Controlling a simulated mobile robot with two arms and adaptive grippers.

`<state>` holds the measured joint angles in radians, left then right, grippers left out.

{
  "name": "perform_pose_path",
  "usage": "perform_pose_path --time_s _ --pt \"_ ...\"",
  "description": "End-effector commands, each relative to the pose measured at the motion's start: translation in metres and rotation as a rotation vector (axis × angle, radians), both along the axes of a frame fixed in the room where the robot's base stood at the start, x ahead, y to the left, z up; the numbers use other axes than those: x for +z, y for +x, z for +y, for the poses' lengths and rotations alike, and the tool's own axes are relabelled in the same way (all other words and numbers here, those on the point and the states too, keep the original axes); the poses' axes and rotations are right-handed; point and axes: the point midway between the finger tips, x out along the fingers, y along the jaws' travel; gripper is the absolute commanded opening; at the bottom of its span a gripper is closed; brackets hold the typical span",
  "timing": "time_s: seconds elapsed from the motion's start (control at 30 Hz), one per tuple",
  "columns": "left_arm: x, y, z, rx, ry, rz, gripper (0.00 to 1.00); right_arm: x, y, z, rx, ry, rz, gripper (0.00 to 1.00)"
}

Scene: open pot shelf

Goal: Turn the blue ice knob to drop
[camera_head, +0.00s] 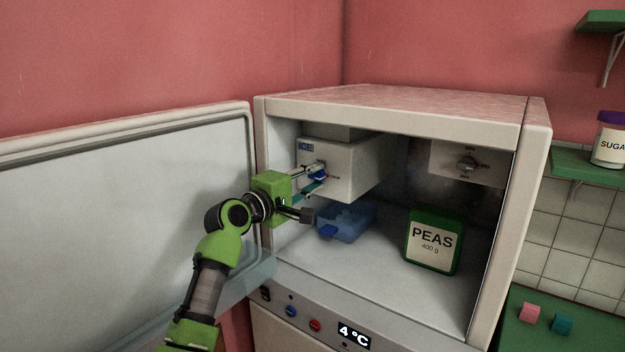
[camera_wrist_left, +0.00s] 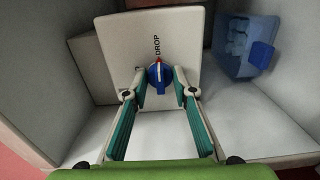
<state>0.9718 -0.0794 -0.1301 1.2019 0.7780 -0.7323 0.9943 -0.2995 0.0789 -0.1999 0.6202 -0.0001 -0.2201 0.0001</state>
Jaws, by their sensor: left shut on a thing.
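The blue ice knob (camera_head: 318,176) is on the front of the white ice box (camera_head: 352,172) inside the open freezer, at the upper left. In the left wrist view the knob (camera_wrist_left: 158,75) has a red mark at its end that points toward the word DROP (camera_wrist_left: 157,45). My left gripper (camera_head: 313,179) reaches in from the left. Its two teal-padded fingers, also in the left wrist view (camera_wrist_left: 158,88), are on either side of the knob and shut on it. A second label beside the knob is partly hidden by a finger. My right gripper is not in view.
A blue tray (camera_head: 347,222) is on the freezer floor below the ice box. A green PEAS box (camera_head: 432,240) stands to its right. Another dial (camera_head: 466,164) is on the back right. The freezer door (camera_head: 120,220) stands open at the left.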

Motion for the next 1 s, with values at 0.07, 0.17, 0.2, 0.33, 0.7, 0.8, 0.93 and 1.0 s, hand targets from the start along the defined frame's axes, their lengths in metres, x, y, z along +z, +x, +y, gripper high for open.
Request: perform_pose_path --time_s 0.07,0.17,0.2,0.33,0.7,0.8,0.93,1.0 --pt "-0.002 0.0 0.0 -0.001 0.003 0.001 0.04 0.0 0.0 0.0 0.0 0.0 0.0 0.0" --pt "-0.002 0.0 0.0 0.0 0.003 0.002 0.42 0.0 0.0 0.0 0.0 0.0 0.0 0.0" --pt "-0.001 0.0 0.0 0.0 0.003 0.002 0.42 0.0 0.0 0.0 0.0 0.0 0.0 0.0" --pt "-0.001 0.0 0.0 0.0 0.001 0.002 0.42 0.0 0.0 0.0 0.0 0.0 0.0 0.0" --pt "0.001 0.0 0.0 0.0 -0.029 0.023 0.42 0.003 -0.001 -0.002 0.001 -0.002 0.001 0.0" --pt "0.002 0.0 0.0 0.0 -0.093 0.069 0.42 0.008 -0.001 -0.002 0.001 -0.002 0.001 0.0" --pt "0.003 0.0 -0.001 -0.001 -0.231 0.168 0.42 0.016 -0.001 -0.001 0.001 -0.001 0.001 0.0" --pt "0.003 0.0 0.0 0.0 -0.315 0.23 0.42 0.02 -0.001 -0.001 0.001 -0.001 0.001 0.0"
